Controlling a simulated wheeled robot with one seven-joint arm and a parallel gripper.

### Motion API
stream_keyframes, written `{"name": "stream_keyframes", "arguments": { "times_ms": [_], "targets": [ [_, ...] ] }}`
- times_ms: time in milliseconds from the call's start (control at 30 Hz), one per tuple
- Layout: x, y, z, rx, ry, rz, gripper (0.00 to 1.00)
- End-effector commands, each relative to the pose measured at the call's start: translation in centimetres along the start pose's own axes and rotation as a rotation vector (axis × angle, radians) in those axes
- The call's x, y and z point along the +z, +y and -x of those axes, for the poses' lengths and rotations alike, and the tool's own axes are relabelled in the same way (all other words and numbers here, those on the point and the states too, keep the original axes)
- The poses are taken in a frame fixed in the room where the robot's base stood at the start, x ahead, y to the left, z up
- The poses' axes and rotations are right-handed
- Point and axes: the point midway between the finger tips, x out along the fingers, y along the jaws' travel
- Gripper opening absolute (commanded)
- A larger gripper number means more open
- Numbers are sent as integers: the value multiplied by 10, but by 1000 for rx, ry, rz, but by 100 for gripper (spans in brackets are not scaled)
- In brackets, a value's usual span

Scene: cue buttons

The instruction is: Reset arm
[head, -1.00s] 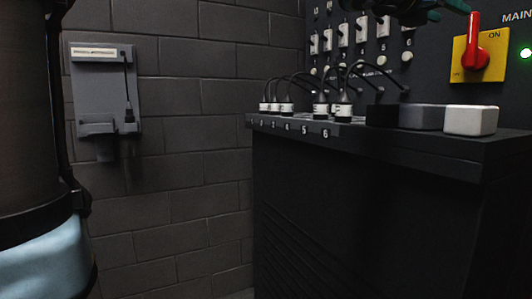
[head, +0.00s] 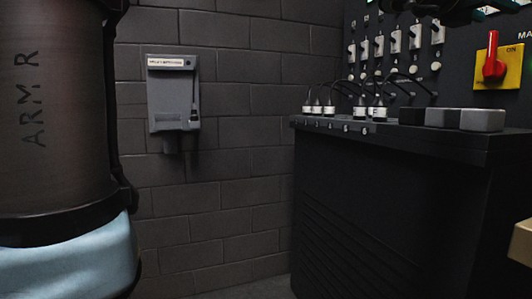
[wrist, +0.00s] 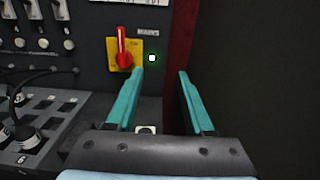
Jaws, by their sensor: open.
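My gripper (wrist: 160,72) shows in the wrist view with its two teal fingers apart and nothing between them. It faces the console panel, with the red rotary switch (wrist: 124,50) on its yellow plate just left of the fingertips.
Several corded plugs (head: 331,110) stand in numbered places on the ledge (head: 390,130), below a row of white switches (head: 395,42). A grey box (head: 173,93) hangs on the brick wall. A tan corner (head: 521,242) shows at the right edge.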

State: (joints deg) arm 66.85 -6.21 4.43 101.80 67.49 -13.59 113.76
Motion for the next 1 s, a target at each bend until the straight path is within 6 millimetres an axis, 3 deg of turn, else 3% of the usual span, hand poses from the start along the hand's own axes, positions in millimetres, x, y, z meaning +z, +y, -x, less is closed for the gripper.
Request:
{"name": "stream_keyframes", "arguments": {
  "times_ms": [400,633,767,1000],
  "targets": [
    [-30,40,3,96,45,175,52],
    [-64,83,12,212,80,377,52],
    [-93,116,24,311,97,543,52],
    [-178,200,75,619,86,1013,52]
  ]
}}
